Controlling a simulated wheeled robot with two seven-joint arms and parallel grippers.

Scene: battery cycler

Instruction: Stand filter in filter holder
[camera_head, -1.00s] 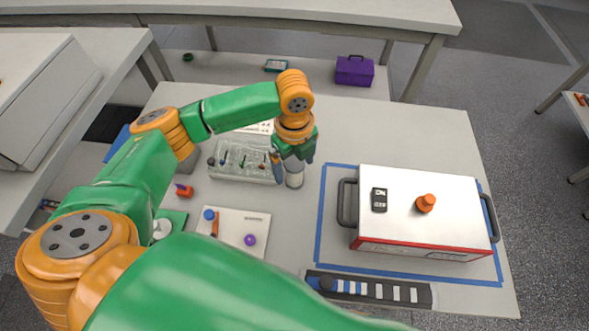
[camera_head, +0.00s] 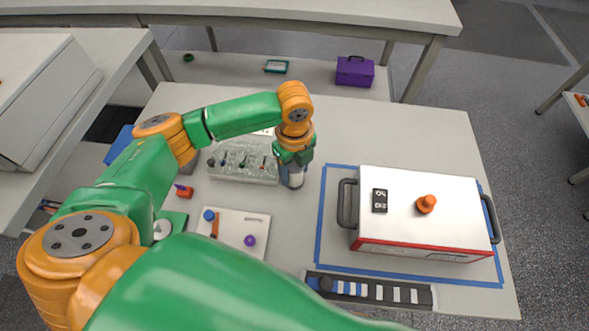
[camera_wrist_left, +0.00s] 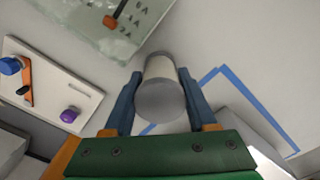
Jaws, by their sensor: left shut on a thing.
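The filter appears to be the pale cylinder with grey ends (camera_head: 296,181), upright on the table between the clear tray and the blue tape. It also shows in the left wrist view (camera_wrist_left: 160,92), with its grey end toward the camera. My left gripper (camera_head: 291,176) is shut on it, one finger on each side; both fingers show in the wrist view (camera_wrist_left: 160,78). Whether the cylinder's bottom touches the table is hard to tell. I cannot surely pick out the filter holder. My right gripper is not in view.
A white plate with coloured knobs (camera_head: 232,222) lies nearer. A white box with handles (camera_head: 400,225) sits inside blue tape at right, behind a black slotted strip (camera_head: 386,291). The table's back right is clear.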

